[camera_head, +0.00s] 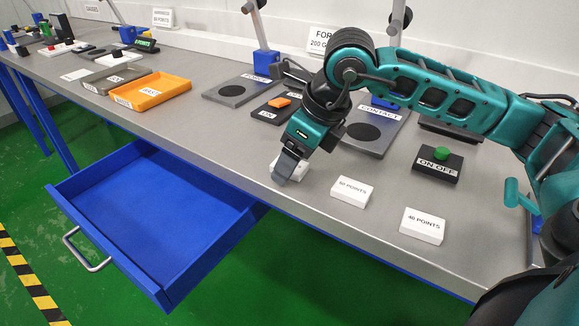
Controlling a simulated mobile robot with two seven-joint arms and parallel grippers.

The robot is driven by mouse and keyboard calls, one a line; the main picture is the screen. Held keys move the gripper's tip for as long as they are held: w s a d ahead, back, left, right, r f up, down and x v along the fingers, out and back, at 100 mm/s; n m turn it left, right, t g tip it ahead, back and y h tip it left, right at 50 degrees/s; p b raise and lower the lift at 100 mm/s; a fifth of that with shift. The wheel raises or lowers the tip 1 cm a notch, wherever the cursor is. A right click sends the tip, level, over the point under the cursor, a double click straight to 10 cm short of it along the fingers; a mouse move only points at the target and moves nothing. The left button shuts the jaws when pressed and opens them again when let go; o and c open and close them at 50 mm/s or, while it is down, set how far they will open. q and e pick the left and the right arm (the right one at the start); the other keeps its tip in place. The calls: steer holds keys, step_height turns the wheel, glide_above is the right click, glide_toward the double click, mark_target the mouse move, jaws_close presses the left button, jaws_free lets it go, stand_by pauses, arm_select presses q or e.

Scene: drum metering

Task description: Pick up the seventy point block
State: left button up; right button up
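My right gripper (284,174) points down at a white block (300,172) near the front edge of the table. Its fingers cover much of that block, and I cannot read the block's label. The fingertips are at the block, but I cannot tell whether they grip it. The block appears to be on the table. To its right lie two similar white blocks: one with a small points label that is hard to read (351,192) and one marked 40 POINTS (423,226). My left gripper is out of view.
Behind the gripper are a black panel with an orange switch (279,102), a grey CONTACT plate (377,140) and an ON OFF box with a green button (440,154). An orange tray (150,91) is further left. An open blue drawer (150,205) juts out below the table's front edge.

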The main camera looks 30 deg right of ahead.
steer(key=c, duration=1.1)
steer(key=shift+r, duration=0.1)
steer(key=shift+c, duration=0.2)
